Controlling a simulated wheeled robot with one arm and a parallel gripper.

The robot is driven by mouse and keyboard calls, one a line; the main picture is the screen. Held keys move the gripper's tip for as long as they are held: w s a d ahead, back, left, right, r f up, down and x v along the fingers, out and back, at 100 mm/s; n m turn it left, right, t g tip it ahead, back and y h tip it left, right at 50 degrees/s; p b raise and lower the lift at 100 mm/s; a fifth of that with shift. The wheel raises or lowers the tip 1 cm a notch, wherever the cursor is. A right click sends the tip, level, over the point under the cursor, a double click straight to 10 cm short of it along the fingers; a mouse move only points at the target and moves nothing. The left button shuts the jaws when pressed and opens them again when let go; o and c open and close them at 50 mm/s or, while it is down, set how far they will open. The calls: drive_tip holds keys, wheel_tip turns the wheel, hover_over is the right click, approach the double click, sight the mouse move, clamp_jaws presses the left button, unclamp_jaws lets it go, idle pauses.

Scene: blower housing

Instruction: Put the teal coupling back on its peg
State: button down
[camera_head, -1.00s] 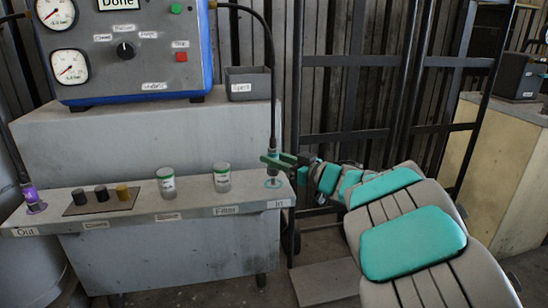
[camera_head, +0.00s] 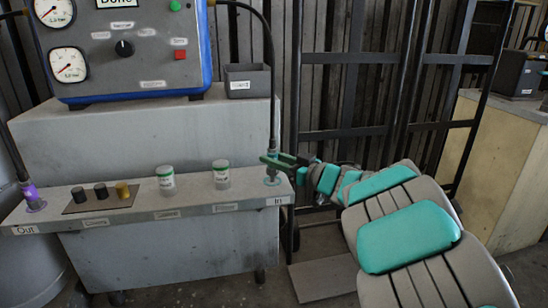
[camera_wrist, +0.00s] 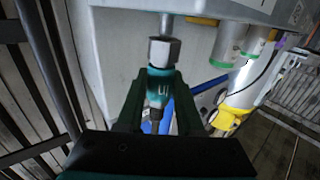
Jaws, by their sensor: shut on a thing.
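The teal coupling (camera_wrist: 157,90) is between the fingers of my gripper (camera_wrist: 158,100) in the wrist view, with a dark hose running from one end. A silver hex fitting (camera_wrist: 163,52) on a metal stem lies in line with its other end; I cannot tell whether they are joined. In the head view my gripper (camera_head: 274,160) is shut around the coupling at the bench's right end, just above a teal-ringed base (camera_head: 272,181) near the "In" label (camera_head: 278,201). The fingers hide most of the coupling there. The hose (camera_head: 272,90) rises from it.
Two green-capped jars (camera_head: 221,174) stand left of my gripper on the bench ledge (camera_head: 140,218). A purple coupling (camera_head: 33,198) stands at the "Out" end, beside a tray (camera_head: 72,208) of small cylinders. A dark rack (camera_head: 345,130) stands behind my arm.

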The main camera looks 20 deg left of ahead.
drive_tip(key=shift+f, duration=1)
drive_tip(key=shift+c, duration=2.3)
unclamp_jaws()
drive_tip(key=shift+d, duration=0.1)
